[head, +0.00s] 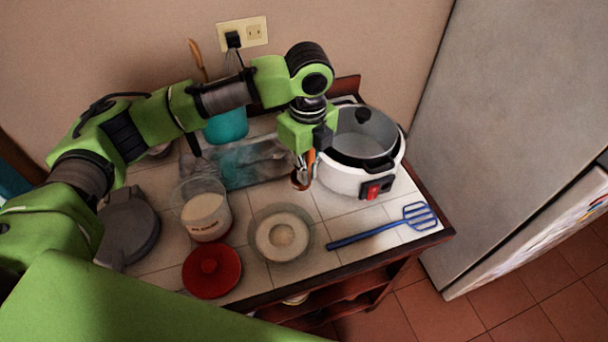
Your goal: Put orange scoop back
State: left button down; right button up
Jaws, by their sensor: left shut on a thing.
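My left gripper (304,168) points down over the counter, just left of the white rice cooker. It is shut on the orange scoop (311,158), which hangs below the fingers with its darker bowl end low, close to the counter. Whether the scoop touches the counter or the cooker I cannot tell. The gripper hides part of the scoop. My right gripper is not in view.
The rice cooker (350,181) stands at the back right with its inner pot open. A clear canister (207,215), a red lid (212,271), a glass dish (282,234) and a blue slotted turner (385,227) lie in front. A teal container (227,125) is behind. A fridge (510,130) stands right.

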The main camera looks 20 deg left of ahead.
aim_at(310, 154)
pick_arm(q)
jog(key=shift+w+a+f, duration=0.35)
jog(key=shift+f, duration=0.2)
notch_tip(310, 154, down, 3)
jog(key=shift+w+a+p, duration=0.1)
jog(key=shift+p, duration=0.7)
jog(key=shift+f, duration=0.25)
jog(key=c, duration=2.2)
grip_release()
jog(key=shift+f, duration=0.1)
jog(key=shift+o, duration=0.2)
notch_tip(310, 154, up, 12)
jog(key=b, duration=0.2)
jog(key=shift+b, duration=0.35)
